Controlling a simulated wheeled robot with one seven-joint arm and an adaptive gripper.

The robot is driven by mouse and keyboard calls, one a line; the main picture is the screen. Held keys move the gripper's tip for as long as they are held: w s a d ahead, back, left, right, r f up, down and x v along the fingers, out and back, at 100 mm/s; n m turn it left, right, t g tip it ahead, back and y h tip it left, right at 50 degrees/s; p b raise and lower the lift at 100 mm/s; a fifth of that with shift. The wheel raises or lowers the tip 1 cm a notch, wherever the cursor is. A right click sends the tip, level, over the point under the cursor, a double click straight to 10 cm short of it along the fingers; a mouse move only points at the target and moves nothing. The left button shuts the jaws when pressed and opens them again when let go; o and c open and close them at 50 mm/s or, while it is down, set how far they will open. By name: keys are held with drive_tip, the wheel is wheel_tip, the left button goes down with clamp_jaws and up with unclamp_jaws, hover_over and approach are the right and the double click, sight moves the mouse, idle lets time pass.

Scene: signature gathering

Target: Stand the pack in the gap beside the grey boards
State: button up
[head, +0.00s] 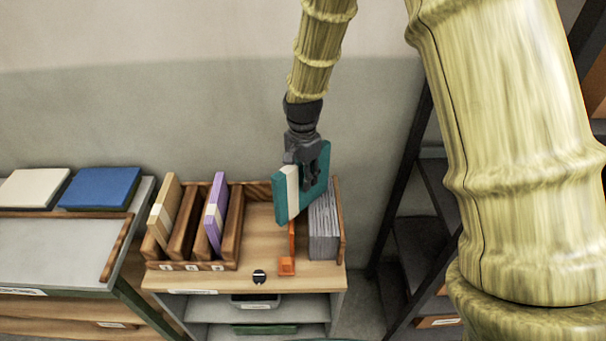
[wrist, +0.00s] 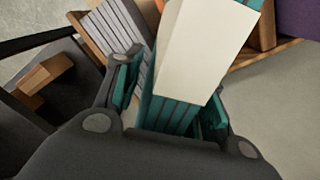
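A teal pack with a cream band (head: 292,190) is held upright, slightly tilted, in my gripper (head: 306,155). In the wrist view the pack's cream band (wrist: 195,50) fills the middle, and my gripper's fingers (wrist: 170,95) are on both sides of the pack. The grey boards (head: 323,226) stand upright at the right end of the wooden shelf top, and also show in the wrist view (wrist: 122,40). The pack hangs above and to the left of them, over an orange bookend (head: 287,264). The gap's exact bounds are partly hidden behind the pack.
A wooden rack (head: 189,266) to the left holds a tan pack (head: 161,212) and a purple pack (head: 215,212). A small black object (head: 259,276) lies near the shelf's front edge. A dark shelving frame (head: 405,180) stands to the right. Bare shelf top lies between rack and bookend.

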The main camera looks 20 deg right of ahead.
drive_tip(key=shift+r+b, duration=2.35)
drive_tip(key=shift+r, duration=3.85)
